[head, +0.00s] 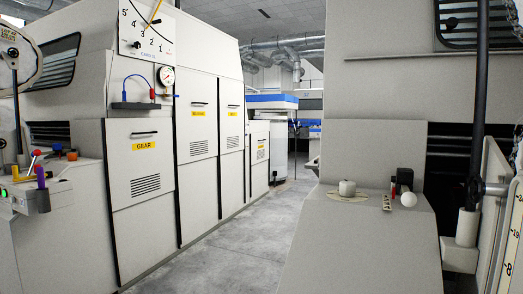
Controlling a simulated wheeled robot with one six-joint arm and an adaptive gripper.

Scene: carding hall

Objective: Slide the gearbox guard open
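The gearbox guard (140,185) is a light grey panel on the left machine. It has a yellow GEAR label (144,146), a dark handle (144,133) near its top edge and vent slots lower down. A dark vertical strip runs along its left edge. The panel appears to cover its opening, with no gears showing. My gripper is not in this view, so I cannot see whether it is open or shut.
Similar labelled panels (198,150) stand farther along. A gauge (166,76) and dial board (146,32) are above the guard. A control box (30,190) with coloured knobs is at left. Small objects, including a white knob (408,198), lie on the right machine's ledge (360,240). The aisle floor (245,245) is clear.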

